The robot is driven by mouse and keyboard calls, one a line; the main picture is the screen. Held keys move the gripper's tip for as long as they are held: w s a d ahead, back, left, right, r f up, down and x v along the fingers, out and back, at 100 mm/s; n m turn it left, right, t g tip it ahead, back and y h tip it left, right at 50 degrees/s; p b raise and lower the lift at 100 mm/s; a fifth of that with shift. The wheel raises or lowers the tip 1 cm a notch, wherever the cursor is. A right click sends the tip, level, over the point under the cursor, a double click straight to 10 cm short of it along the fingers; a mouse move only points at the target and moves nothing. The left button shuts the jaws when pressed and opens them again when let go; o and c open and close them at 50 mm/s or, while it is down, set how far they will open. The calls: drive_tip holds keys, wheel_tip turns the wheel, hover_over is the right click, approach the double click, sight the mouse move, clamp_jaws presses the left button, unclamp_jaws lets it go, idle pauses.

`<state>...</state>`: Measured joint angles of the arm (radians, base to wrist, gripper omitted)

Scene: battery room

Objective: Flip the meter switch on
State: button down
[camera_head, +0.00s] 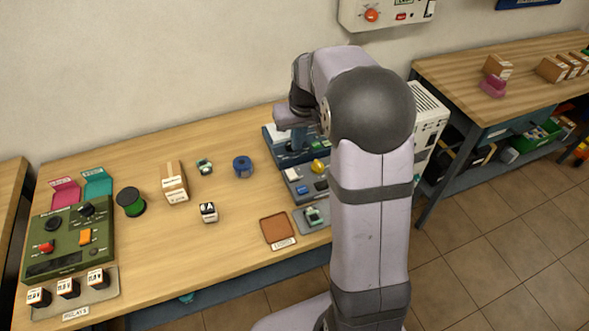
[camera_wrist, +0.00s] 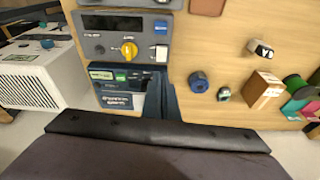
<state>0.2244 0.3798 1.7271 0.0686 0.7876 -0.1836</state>
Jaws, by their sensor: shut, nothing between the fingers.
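A grey unit that looks like the meter (camera_wrist: 100,50) shows in the wrist view with a dark display, a yellow knob (camera_wrist: 129,50) and a white switch (camera_wrist: 161,52) to the right of the knob. I cannot read the switch's position. The unit also shows in the head view (camera_head: 291,174), left of my arm, with the yellow knob (camera_head: 318,166) on it. My gripper (camera_wrist: 160,97) is shut and empty, over a dark blue unit (camera_wrist: 117,100) beside the grey one. In the head view my wrist hides part of this dark blue unit.
A brown tray (camera_head: 277,229), a blue spool (camera_head: 243,167), a small box (camera_head: 174,182) and a black-and-white cube (camera_head: 208,212) lie on the wooden bench. A green panel (camera_head: 70,237) stands at the left. A white cabinet (camera_head: 430,120) stands right of my arm. The bench middle has free room.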

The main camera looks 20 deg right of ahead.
drive_tip(key=shift+s+a+f+n, duration=0.1)
drive_tip(key=shift+s+n, duration=0.1)
drive_tip(key=shift+n, duration=0.3)
drive_tip(key=shift+f, duration=0.1)
drive_tip(key=p, duration=0.4)
hover_over(293, 177)
drive_tip(key=f, duration=1.1)
drive_tip(key=shift+s+f, duration=0.15)
drive_tip(key=shift+s, duration=0.15)
drive_tip(key=shift+s+f+p, duration=0.1)
drive_tip(key=shift+f+p, duration=0.2)
drive_tip(key=shift+f, duration=0.8)
drive_tip(key=shift+f, duration=0.1)
